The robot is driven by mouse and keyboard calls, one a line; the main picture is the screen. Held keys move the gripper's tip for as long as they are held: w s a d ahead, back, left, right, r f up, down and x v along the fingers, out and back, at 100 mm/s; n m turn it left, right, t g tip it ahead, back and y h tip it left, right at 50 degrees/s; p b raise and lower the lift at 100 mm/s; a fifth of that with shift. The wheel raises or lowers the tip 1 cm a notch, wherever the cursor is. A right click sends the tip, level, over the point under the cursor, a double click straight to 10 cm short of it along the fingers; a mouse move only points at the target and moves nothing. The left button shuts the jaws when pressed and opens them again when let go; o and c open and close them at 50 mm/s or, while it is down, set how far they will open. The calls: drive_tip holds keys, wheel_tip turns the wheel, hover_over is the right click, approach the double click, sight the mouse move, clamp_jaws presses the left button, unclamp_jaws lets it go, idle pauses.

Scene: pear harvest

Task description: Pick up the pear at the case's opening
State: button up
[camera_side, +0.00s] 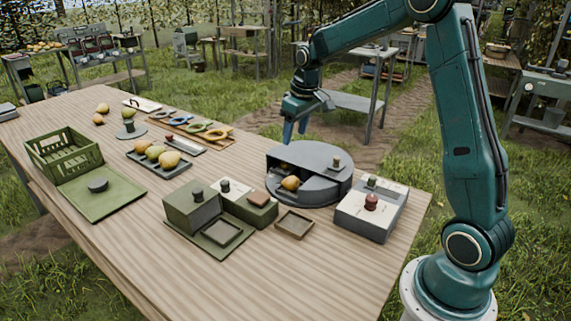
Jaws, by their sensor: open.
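The case (316,158) is a round dark grey drum with a small knob on top, standing toward the right end of the table. A yellow-orange pear (290,183) lies in the opening in its front side. My gripper (295,133) points down above the back left of the case, higher than the pear and apart from it. Its blue-green fingers are open and empty. The far side of the case's inside is hidden.
Right of the case stands a grey-white box (370,207) with a red knob. In front are green boxes (192,206) and a small tray (295,224). A tray of pears (160,164) and a green crate (65,152) stand left. The front table edge is clear.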

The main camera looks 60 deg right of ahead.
approach(290, 177)
drive_tip(key=shift+g, duration=0.3)
drive_tip(key=shift+w+d+f, duration=0.1)
drive_tip(key=shift+w+f, duration=0.1)
drive_tip(key=shift+f, duration=0.65)
drive_tip(key=shift+w+f, duration=0.2)
drive_tip(key=shift+f, duration=0.65)
drive_tip(key=shift+w+d+f, duration=0.1)
drive_tip(key=shift+w+f, duration=0.1)
drive_tip(key=shift+f, duration=0.65)
drive_tip(key=shift+f, duration=0.1)
drive_tip(key=shift+w+f, duration=0.2)
drive_tip(key=shift+f, duration=1)
drive_tip(key=shift+w+f, duration=0.25)
drive_tip(key=shift+f, duration=1)
drive_tip(key=c, duration=0.8)
drive_tip(key=shift+o, duration=0.2)
drive_tip(key=shift+r, duration=0.15)
wheel_tip(290, 177, up, 20)
